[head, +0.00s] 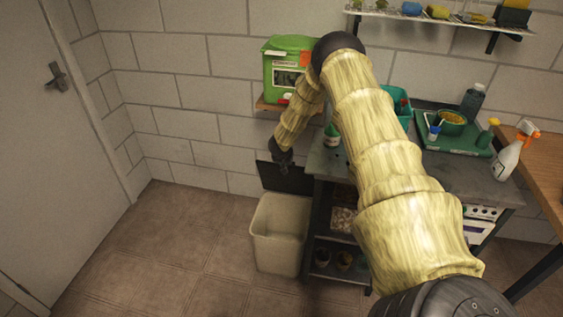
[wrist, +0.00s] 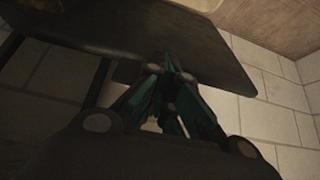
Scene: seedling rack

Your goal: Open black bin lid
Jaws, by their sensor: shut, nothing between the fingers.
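The bin (head: 279,238) is a cream, open-topped container on the floor beside the workbench. Its black lid (head: 272,178) is raised, standing up behind the bin's mouth near the wall. My gripper (head: 284,168) is small and dark in the head view, in front of the lid near its upper edge. In the wrist view my gripper (wrist: 167,68) is shut and empty, its teal-and-black fingers together close to a broad dark panel (wrist: 190,45) that appears to be the lid. I cannot tell whether they touch.
The dark workbench (head: 465,178) stands right of the bin, with a green tray (head: 455,145) and a spray bottle (head: 509,155) nearby. A green container (head: 283,62) sits on a small wall shelf above. The floor (head: 170,240) left of the bin is clear, towards the door (head: 50,130).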

